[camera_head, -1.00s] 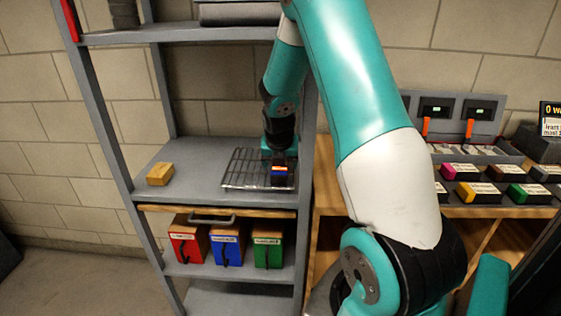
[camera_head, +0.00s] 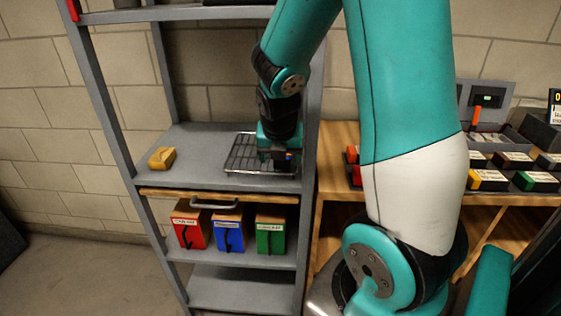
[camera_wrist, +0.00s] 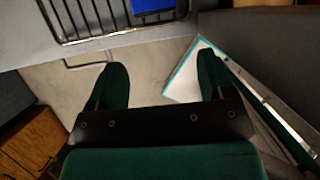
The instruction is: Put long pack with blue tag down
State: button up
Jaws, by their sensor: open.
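A dark pack with a blue face (camera_head: 291,156) is on the wire rack on the shelf, mostly hidden by my gripper in the head view. In the wrist view a blue block (camera_wrist: 152,6) shows at the top edge, cut off by the frame, resting on the rack. My gripper (camera_wrist: 161,62) is open, with its two green fingers apart and nothing between them. The blue block lies beyond the fingertips, clear of both fingers. In the head view my gripper (camera_head: 281,160) is close to the rack, beside or over the pack; the fingertips are hard to make out.
The wire rack (camera_head: 243,153) sits at the right of the grey shelf (camera_head: 205,143). A yellow block (camera_head: 162,158) lies at the left. Red (camera_head: 190,230), blue (camera_head: 229,233) and green (camera_head: 271,235) bins stand below. A shelf post (camera_head: 311,130) rises close at the right.

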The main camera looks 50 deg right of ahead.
jog(key=s+a+r+m+y, duration=0.2)
jog(key=a+m, duration=0.3)
jog(key=a, duration=0.4)
jog(key=s+a+r+m+y, duration=0.25)
jog(key=a+m, duration=0.25)
jog(key=a, duration=0.4)
jog(key=s+a+r+m+g+y, duration=0.2)
jog(key=s+a+r+m, duration=0.3)
jog(key=s+a+m, duration=0.3)
jog(key=s+a+y, duration=0.1)
jog(key=s+a, duration=0.1)
jog(key=a, duration=0.1)
jog(key=shift+s+a+r+m+g, duration=0.25)
jog(key=shift+s+a+m+g, duration=0.05)
jog(key=shift+s+g, duration=0.1)
jog(key=shift+w, duration=0.1)
